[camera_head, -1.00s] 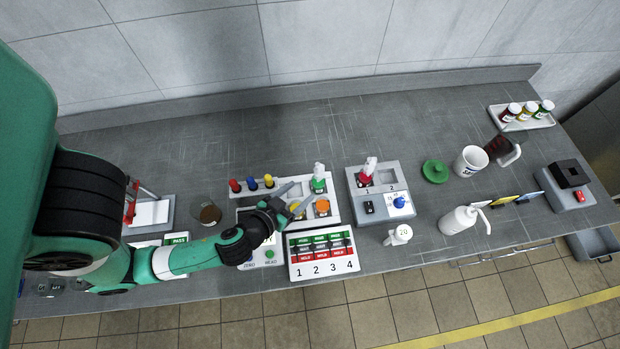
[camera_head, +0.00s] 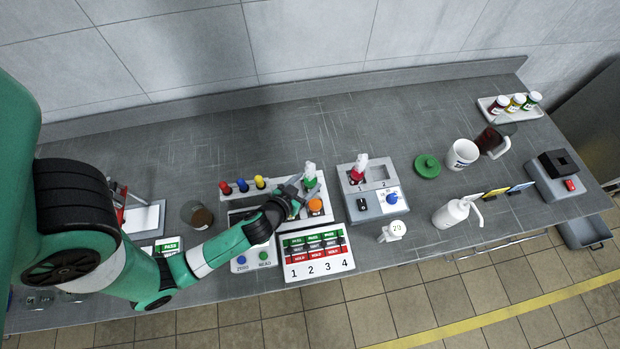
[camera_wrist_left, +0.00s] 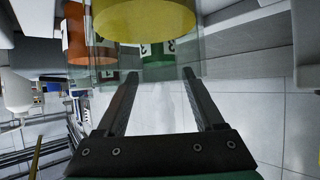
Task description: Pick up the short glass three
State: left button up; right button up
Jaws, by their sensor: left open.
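My left gripper (camera_head: 299,190) is over the white rack on the bench, just left of a round orange-topped item (camera_head: 316,206). In the left wrist view its two fingers (camera_wrist_left: 160,74) are spread, with nothing gripped between them. Just beyond the tips is clear glassware with yellow contents (camera_wrist_left: 145,18). A green label with a "3" (camera_wrist_left: 160,52) shows at or through this glass; I cannot tell whether both belong to one vessel. An orange vessel (camera_wrist_left: 76,36) with a dark-marked label is left of it. In the head view my gripper hides part of the rack. My right gripper is not in view.
A white-topped bottle with a green base (camera_head: 310,175) stands just behind the gripper. A numbered panel (camera_head: 316,255) lies in front, a red-based bottle unit (camera_head: 360,170) to the right. The back bench is clear.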

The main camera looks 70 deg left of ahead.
pick_arm(q)
jog(key=x, duration=0.2)
jog(key=shift+w+a+f, duration=0.15)
jog(key=shift+w+f, duration=0.05)
jog(key=shift+w, duration=0.05)
jog(key=shift+c, duration=0.3)
grip_shut()
jog(key=shift+r, duration=0.15)
